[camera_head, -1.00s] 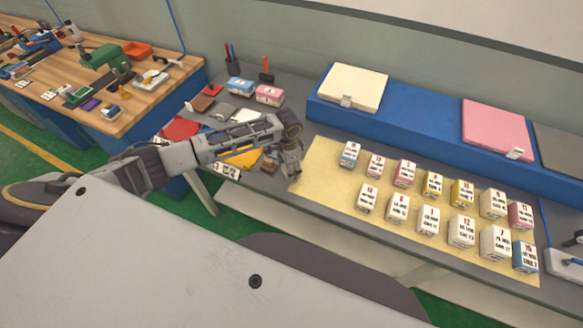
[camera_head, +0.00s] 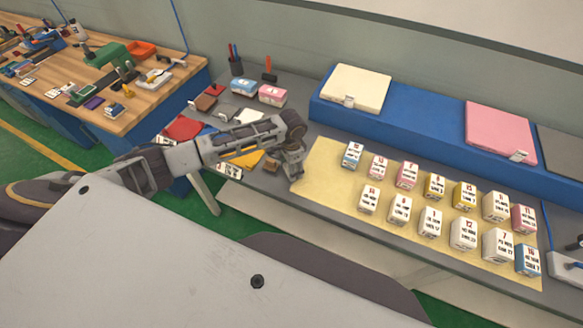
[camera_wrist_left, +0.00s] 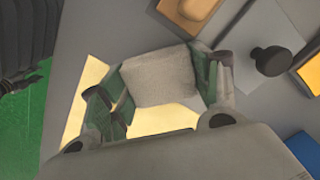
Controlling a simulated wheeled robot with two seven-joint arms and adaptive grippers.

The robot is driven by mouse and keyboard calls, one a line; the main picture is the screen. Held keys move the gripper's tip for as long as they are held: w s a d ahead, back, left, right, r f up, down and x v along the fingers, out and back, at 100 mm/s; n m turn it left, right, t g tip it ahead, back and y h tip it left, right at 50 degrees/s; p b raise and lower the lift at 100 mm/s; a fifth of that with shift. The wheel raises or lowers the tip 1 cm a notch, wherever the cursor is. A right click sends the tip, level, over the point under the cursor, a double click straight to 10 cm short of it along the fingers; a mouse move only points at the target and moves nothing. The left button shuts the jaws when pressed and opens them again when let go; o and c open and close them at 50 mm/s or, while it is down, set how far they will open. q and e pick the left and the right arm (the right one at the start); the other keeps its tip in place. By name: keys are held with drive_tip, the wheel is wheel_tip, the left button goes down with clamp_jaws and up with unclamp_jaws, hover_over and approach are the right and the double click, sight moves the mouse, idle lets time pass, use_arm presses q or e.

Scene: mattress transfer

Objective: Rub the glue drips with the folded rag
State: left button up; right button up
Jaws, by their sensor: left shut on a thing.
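My left gripper (camera_head: 292,170) is low over the grey bench, at the left edge of a pale yellow sheet (camera_head: 322,160). In the left wrist view its fingers are shut on a grey folded rag (camera_wrist_left: 158,76), gripped from both sides. The sheet shows beneath and beside the rag in that view. I cannot tell whether the rag touches the surface below. The glue drips cannot be made out in either view. My right gripper is not in view.
Several numbered small boxes (camera_head: 430,222) stand in two rows on the sheet. A blue raised shelf (camera_head: 425,118) with cushion-like pads runs behind. Coloured cloths (camera_head: 182,128) lie left, partly behind my arm. A wooden workbench (camera_head: 150,118) with tools stands at far left.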

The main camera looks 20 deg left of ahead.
sight(307, 178)
use_arm(q)
drive_tip(key=shift+s+d+f, duration=0.1)
drive_tip(key=shift+d, duration=0.7)
drive_tip(key=shift+s+d+f, duration=0.1)
drive_tip(key=shift+d, duration=0.65)
drive_tip(key=shift+d+r, duration=0.2)
drive_tip(key=shift+d, duration=1.5)
drive_tip(key=shift+w+r, duration=0.1)
drive_tip(key=shift+r, duration=0.1)
drive_tip(key=shift+r, duration=2.9)
wheel_tip(307, 178, up, 3)
drive_tip(key=shift+w+a, duration=0.1)
drive_tip(key=shift+w, duration=0.05)
